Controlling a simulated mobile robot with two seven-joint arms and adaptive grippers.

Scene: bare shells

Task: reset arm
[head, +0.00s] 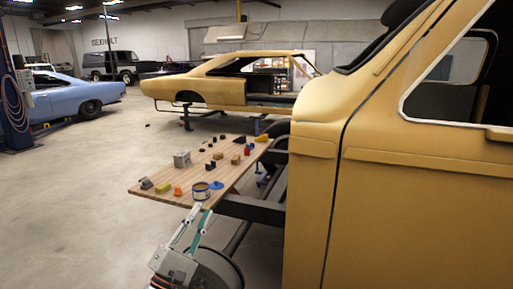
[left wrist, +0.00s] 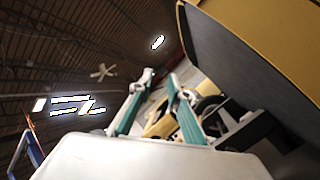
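My left gripper (head: 201,211) is at the bottom of the head view, just off the near edge of the wooden table. Its two fingers, with teal pads, point up and away from me. In the left wrist view the fingers (left wrist: 160,77) stand apart with nothing between them, so the gripper is open and empty. That view looks up toward the dark ceiling, with yellow bodywork at the right. My right gripper is in neither view.
The wooden table (head: 150,190) holds a tin can (head: 200,192), a grey box (head: 182,160), an orange cone (head: 178,191) and several small blocks. A large yellow car shell (head: 420,200) fills the right side. Open concrete floor (head: 70,220) lies to the left.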

